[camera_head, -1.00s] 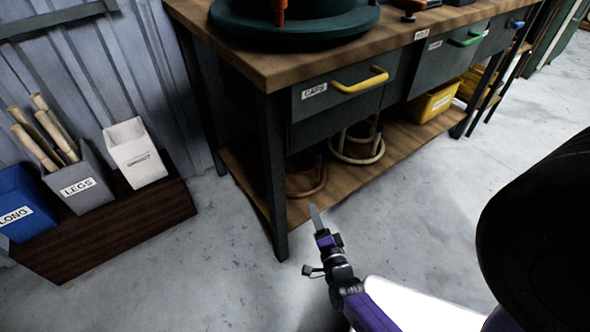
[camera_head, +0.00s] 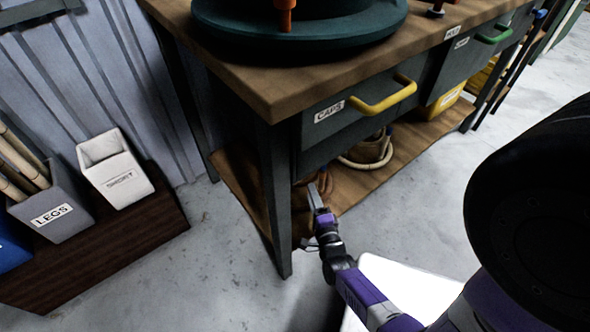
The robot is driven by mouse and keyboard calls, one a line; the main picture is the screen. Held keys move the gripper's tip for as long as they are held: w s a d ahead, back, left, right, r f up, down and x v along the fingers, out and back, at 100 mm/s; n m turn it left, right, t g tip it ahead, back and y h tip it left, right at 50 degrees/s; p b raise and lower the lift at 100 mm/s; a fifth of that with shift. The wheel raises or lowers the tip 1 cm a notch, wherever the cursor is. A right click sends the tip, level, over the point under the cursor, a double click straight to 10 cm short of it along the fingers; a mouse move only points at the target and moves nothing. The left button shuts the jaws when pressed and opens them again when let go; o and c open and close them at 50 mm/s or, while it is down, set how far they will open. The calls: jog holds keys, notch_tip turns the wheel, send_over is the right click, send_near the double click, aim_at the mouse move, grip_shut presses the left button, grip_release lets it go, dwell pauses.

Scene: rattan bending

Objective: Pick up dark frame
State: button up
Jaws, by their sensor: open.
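The dark frame (camera_head: 326,181), a brown rattan ring piece, stands on the lower shelf (camera_head: 243,190) of the workbench. It is mostly hidden by the bench's front leg, the drawer and my gripper. My gripper (camera_head: 314,192) is at the shelf's front edge, just right of the front leg, and its fingers overlap the dark frame in the picture. The gap between the fingers is hard to see, but they are open. I cannot tell whether they touch the frame. A lighter rattan frame (camera_head: 366,155) stands farther right on the same shelf.
The bench's front leg (camera_head: 274,205) is close left of my gripper. The CAPS drawer (camera_head: 340,112) with its yellow handle (camera_head: 384,97) overhangs the shelf. A yellow bin (camera_head: 443,102) sits farther right. Open-topped boxes stand at left. Open floor (camera_head: 190,275) lies in front.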

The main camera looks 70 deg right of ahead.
aim_at(306, 179)
jog(key=b+x, duration=0.2)
jog(key=x, duration=0.4)
jog(key=shift+w+d+r, duration=0.1)
jog(key=shift+w+d, duration=0.05)
jog(key=shift+w, duration=0.2)
grip_shut()
dwell(1.0)
jog(key=shift+r, duration=0.15)
